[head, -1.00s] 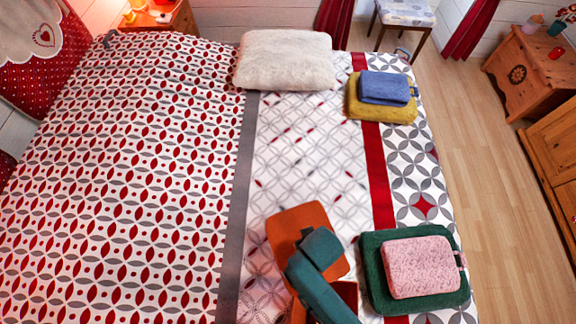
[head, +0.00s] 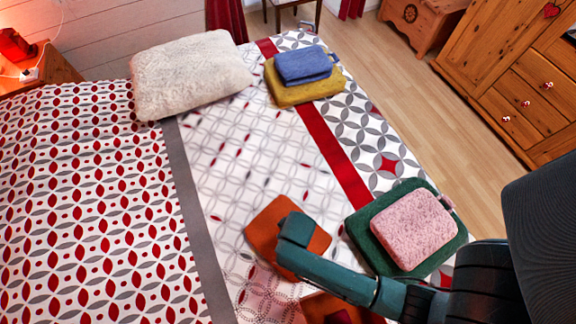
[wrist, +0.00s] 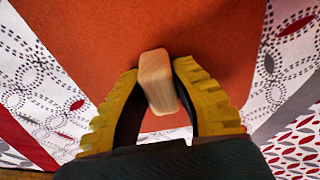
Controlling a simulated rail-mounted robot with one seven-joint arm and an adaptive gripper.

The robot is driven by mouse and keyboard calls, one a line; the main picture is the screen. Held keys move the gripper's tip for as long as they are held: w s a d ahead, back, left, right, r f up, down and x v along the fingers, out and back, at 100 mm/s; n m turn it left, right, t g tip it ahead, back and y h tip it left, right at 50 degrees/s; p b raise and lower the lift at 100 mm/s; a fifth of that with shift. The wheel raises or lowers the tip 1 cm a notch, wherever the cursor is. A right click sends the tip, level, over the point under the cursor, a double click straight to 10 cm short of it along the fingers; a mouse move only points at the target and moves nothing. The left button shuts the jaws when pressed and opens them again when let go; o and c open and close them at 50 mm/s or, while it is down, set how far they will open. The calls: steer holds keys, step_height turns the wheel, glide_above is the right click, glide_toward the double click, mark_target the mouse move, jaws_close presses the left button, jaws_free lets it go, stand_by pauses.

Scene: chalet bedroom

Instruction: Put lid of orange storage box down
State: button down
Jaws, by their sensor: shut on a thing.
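The orange lid (head: 262,232) is a flat square over the white patterned part of the bed, up and left of the orange storage box (head: 318,306). The box is cut off at the bottom of the head view and partly hidden by my arm. In the wrist view, my gripper (wrist: 157,80) has its yellow ribbed fingers shut on the lid's pale wooden handle (wrist: 157,82). The lid's flat orange face (wrist: 105,35) fills the middle of that view. Whether the lid touches the bed or hangs just above it, I cannot tell.
A blue folded item on a yellow towel (head: 290,98) and a cream pillow (head: 190,72) lie at the far end. The bedcover between them and the lid is clear.

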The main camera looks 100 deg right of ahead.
step_height(320, 180, down, 2)
steer(key=shift+f, duration=0.15)
steer(key=c, duration=1)
jaws_free()
steer(key=shift+c, duration=0.2)
steer(key=r+p, duration=0.1)
steer(key=r, duration=0.3)
steer(key=a+r+p, duration=0.1)
steer(key=r, duration=0.3)
steer(key=s+r+p, duration=0.1)
steer(key=r, duration=0.3)
steer(key=shift+a+p, duration=0.15)
steer(key=shift+p, duration=0.2)
